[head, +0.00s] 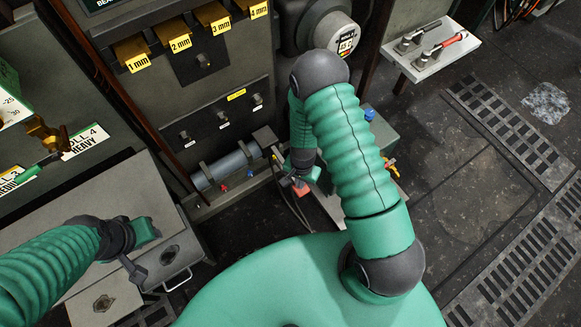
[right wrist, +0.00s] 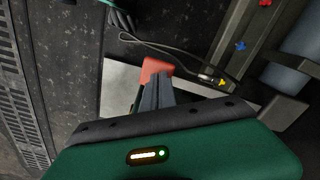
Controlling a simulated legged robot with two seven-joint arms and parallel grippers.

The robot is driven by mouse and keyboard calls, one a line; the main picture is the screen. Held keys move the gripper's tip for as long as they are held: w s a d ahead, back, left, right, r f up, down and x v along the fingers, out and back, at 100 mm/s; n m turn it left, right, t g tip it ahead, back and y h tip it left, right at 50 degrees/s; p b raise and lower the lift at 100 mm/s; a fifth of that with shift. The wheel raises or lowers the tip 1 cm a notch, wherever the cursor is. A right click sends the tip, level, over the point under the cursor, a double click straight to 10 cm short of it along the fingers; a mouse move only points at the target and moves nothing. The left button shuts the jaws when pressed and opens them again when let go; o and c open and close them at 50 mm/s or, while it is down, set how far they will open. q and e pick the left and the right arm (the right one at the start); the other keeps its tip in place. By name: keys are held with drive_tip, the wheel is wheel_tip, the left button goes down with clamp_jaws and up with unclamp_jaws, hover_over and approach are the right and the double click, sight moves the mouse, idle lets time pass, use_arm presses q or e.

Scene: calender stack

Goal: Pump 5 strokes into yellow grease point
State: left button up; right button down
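The yellow grease point (right wrist: 222,83) shows in the right wrist view, with the end of a dark hose (right wrist: 175,52) at it. A blue point (right wrist: 240,46) and a red point (right wrist: 265,3) lie further along the same rail. In the head view the red point (head: 223,188) and blue point (head: 250,174) sit below a grey cylinder. A red-ended pump handle (right wrist: 157,68) is at the fingertips of my right gripper (right wrist: 157,88); the fingers look closed on it. My left gripper (head: 138,255) is at lower left, away from the pump; its finger opening is unclear.
A grey drawer cabinet (head: 130,200) stands below my left arm. The grey cylinder (head: 225,165) runs along the machine's base. A light shelf with tools (head: 430,50) is at upper right. Open dark floor (head: 470,200) lies right, beside slotted grates.

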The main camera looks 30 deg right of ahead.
drive_tip(key=shift+f, duration=0.1)
wheel_tip(320, 180, up, 8)
drive_tip(key=p, duration=0.7)
drive_tip(key=shift+f, duration=0.15)
drive_tip(key=shift+f+b, duration=2.65)
drive_tip(key=shift+f, duration=1.4)
drive_tip(key=shift+r, duration=0.1)
wheel_tip(320, 180, up, 8)
drive_tip(key=p, duration=0.7)
